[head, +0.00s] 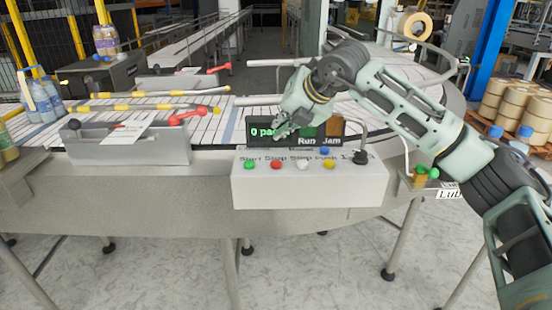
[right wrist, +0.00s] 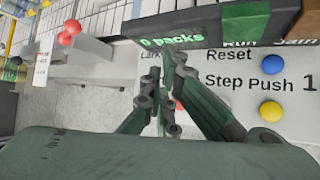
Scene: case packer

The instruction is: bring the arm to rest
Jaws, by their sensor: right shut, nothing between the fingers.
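My right arm comes in from the right in the head view. My right gripper (head: 282,131) hangs in front of the dark display (head: 258,132), above the button box (head: 310,188). In the right wrist view its fingers (right wrist: 166,88) are together and empty, below the display's lower edge; they partly cover the panel face. The display (right wrist: 200,28) reads "0 packs", and "Run" and "Jam" show beside it. I cannot tell whether the fingers touch the panel. My left gripper is not in view.
The box carries several coloured buttons, including a green one (head: 250,165) and a yellow one (head: 329,165), with a black knob (head: 361,157) at its right. A roller conveyor (head: 205,128) runs behind. Bottles (head: 46,98) stand at the left.

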